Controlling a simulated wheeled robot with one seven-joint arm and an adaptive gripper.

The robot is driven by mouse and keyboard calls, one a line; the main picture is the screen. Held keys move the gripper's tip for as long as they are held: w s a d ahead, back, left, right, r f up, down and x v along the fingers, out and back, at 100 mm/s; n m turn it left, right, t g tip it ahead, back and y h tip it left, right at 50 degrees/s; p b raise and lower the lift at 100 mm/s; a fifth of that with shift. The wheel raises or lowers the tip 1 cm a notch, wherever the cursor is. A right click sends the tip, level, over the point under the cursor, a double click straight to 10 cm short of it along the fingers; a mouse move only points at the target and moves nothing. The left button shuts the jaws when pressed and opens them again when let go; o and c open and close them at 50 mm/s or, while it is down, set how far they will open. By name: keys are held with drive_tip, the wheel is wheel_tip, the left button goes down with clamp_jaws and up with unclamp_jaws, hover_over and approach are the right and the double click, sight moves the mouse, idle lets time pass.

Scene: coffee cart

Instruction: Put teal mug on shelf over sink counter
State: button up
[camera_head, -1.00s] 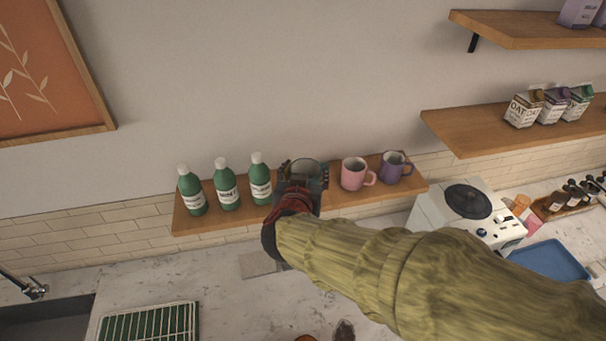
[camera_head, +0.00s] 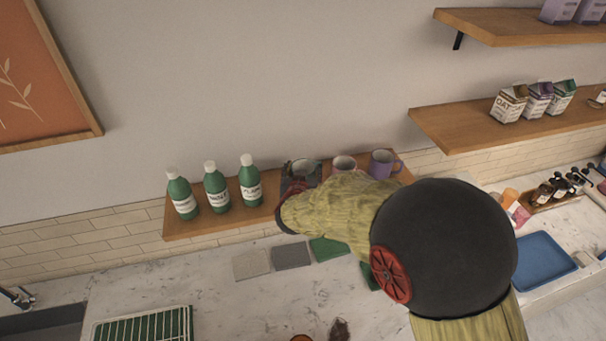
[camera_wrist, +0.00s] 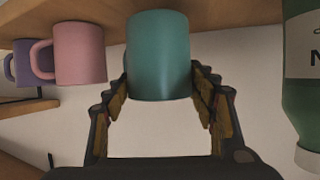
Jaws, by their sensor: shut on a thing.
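The teal mug (camera_wrist: 158,55) is between the fingers of my gripper (camera_wrist: 160,85) in the wrist view, which appears upside down. My gripper is shut on it. In the head view my gripper (camera_head: 298,180) is at the wooden shelf (camera_head: 225,222) over the sink counter, and only the mug's upper part (camera_head: 304,167) shows behind it. The mug is between the green bottles and the pink mug (camera_head: 343,164). In the wrist view it overlaps the shelf (camera_wrist: 235,12); I cannot tell whether its base touches the board.
Several green bottles, the nearest (camera_head: 250,181), stand to the left. A purple mug (camera_head: 384,163) stands beyond the pink one. Higher shelves with cartons (camera_head: 508,105) are at right. A drying rack (camera_head: 143,326) and sink lie below left on the marble counter (camera_head: 240,305).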

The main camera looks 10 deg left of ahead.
drive_tip(key=shift+w+a+f, duration=0.1)
drive_tip(key=shift+f, duration=0.6)
drive_tip(key=shift+f, duration=0.15)
drive_tip(key=o, duration=1.4)
drive_tip(key=shift+r, duration=0.2)
drive_tip(key=b+v, duration=0.1)
drive_tip(key=v, duration=1.1)
drive_tip(key=shift+f, duration=0.1)
